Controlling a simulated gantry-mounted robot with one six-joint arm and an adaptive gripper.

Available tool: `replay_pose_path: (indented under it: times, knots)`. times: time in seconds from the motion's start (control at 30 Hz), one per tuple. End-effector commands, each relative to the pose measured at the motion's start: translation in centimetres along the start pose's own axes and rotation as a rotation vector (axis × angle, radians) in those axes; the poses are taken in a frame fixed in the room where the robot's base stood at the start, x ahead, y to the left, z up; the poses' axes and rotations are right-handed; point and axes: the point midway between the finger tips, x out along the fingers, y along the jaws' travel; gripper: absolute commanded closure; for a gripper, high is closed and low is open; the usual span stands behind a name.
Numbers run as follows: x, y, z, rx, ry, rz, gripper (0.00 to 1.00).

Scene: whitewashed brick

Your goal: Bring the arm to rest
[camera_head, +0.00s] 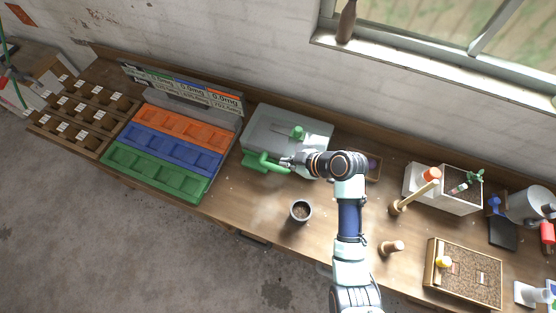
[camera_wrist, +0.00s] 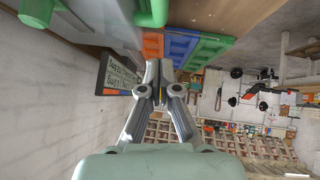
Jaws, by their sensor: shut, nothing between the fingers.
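My arm reaches up from the bottom of the head view and bends left over the workbench (camera_head: 262,215). My gripper (camera_head: 286,162) is at the right end of the green handle (camera_head: 262,163) on the front of a grey box-shaped machine (camera_head: 270,128). In the head view I cannot tell whether it touches the handle. In the wrist view my gripper (camera_wrist: 157,66) has its fingers together, with nothing between them. Green parts (camera_wrist: 152,12) of the machine show above the fingers there.
Orange, blue and green trays (camera_head: 152,175) lie left of the machine, beside a wooden rack (camera_head: 84,117). A dark cup (camera_head: 300,211) stands in front. To the right are a wooden mallet (camera_head: 413,192), a white planter box (camera_head: 443,190) and a cork-topped box (camera_head: 464,274).

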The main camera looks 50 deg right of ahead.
Motion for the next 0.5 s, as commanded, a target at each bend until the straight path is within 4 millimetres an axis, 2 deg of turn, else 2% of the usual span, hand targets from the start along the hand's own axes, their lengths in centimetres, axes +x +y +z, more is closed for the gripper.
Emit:
replay_pose_path:
  times: [0.1, 0.2, 0.5]
  knots:
    - [-2.5, 0.1, 0.1, 0.001, 0.001, 0.003, 1.00]
    - [-3.7, 0.1, 0.0, 0.001, 0.001, 0.002, 1.00]
    - [-4.4, 0.0, 0.0, 0.000, 0.001, -0.001, 1.00]
